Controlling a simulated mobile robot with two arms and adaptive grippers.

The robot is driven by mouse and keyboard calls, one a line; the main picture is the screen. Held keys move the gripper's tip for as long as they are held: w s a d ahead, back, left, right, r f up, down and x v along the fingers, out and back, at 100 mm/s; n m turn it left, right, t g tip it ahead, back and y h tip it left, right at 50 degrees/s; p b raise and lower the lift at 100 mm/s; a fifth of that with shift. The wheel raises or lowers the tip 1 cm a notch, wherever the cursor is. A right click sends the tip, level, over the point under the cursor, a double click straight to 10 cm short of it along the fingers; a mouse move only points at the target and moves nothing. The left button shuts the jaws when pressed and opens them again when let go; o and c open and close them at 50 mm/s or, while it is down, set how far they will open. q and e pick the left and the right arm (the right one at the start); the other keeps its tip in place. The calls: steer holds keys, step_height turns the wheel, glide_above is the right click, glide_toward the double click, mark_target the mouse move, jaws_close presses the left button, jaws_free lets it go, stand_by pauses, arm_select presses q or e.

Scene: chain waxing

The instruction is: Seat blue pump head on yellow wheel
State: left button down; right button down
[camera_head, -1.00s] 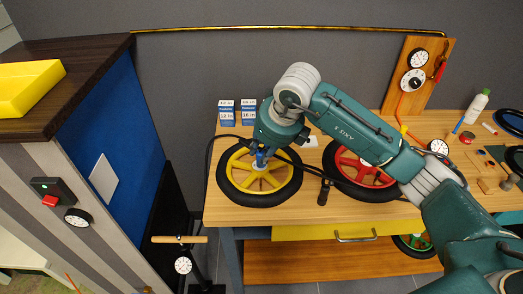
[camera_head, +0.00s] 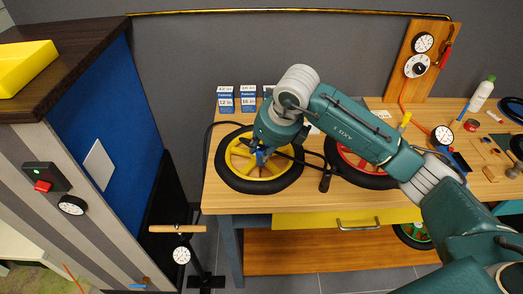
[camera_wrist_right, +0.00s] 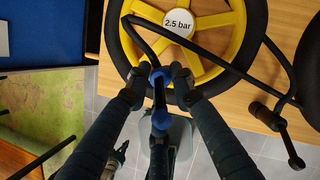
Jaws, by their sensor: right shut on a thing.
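The yellow wheel (camera_head: 277,171) with a black tyre lies flat at the left end of the workbench; in the right wrist view its yellow spokes (camera_wrist_right: 212,22) surround a white hub label reading "2.5 bar". My right gripper (camera_head: 261,156) is over the wheel, partly covering it. It is shut on the blue pump head (camera_wrist_right: 160,76), which sits between the fingertips with the black hose alongside. In the wrist view the pump head appears beside the hub, near the rim; I cannot tell whether it touches the wheel. My left gripper is not in view.
The red wheel (camera_head: 345,172) lies just right, partly under my arm. The black hose (camera_wrist_right: 235,70) loops across the yellow wheel. The floor pump's wooden handle (camera_head: 177,229) stands left of the bench. Blue-and-white boxes (camera_head: 226,104) stand behind the wheel. A dark-topped cabinet (camera_head: 70,55) is at far left.

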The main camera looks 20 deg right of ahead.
steer(key=shift+b, duration=0.55)
stand_by(1.2)
steer(key=shift+f+b, duration=0.95)
stand_by(0.5)
steer(key=c, duration=1.4)
jaws_free()
steer(key=v, duration=1.2)
steer(key=shift+s+a, duration=0.1)
